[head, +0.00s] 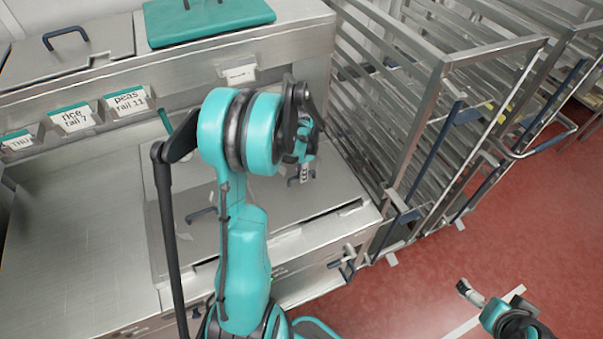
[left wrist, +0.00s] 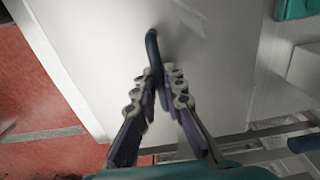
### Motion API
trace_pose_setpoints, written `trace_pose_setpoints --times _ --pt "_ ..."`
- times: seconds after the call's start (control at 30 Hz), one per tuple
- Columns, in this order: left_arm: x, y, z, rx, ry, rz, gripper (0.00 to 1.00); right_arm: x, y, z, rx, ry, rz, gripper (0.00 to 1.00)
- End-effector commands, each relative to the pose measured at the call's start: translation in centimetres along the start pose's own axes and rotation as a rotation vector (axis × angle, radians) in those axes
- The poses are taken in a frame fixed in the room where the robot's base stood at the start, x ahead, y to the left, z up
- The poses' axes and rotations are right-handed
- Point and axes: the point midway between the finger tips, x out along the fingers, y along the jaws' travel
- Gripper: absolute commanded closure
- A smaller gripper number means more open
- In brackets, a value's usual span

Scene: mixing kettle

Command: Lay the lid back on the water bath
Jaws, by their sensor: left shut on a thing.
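My left gripper (head: 302,172) is over the right part of the steel unit in the head view. In the left wrist view its fingers (left wrist: 162,85) are closed around the dark bar handle (left wrist: 152,45) of a flat, pale steel lid (left wrist: 95,40). The lid (head: 335,190) shows in the head view beside my arm, over the steel water bath (head: 310,235). A dark slot shows along the front right edge. My arm hides much of the lid, so I cannot tell whether it is fully seated. My right gripper (head: 470,293) is small at the lower right, its fingers unclear.
A second dark handle (head: 202,213) is on the steel panel left of my arm. A teal lid (head: 205,20) lies on the raised rear counter, above labelled cards (head: 72,118). A tall rack (head: 440,120) stands close on the right. Red floor (head: 430,270) is open in front.

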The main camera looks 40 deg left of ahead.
Motion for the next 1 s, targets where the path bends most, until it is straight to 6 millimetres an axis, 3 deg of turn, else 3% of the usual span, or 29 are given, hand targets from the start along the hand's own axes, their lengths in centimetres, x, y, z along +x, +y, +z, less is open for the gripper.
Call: trace_pose_setpoints --times 0.8,0.83,0.9,1.0 --pt "0.35 0.01 0.0 0.0 0.0 0.0 1.0 0.36 0.0 0.26 0.0 0.0 0.0 0.0" --pt "0.35 0.01 0.0 0.0 0.0 0.0 0.85 0.36 0.0 0.26 0.0 0.0 0.0 0.0" --pt "0.35 0.01 0.0 0.0 0.0 0.0 0.67 0.36 0.0 0.25 0.0 0.0 0.0 0.0" --pt "0.36 0.01 0.01 0.0 0.0 0.0 0.66 0.36 0.0 0.25 0.0 0.0 0.0 0.0"
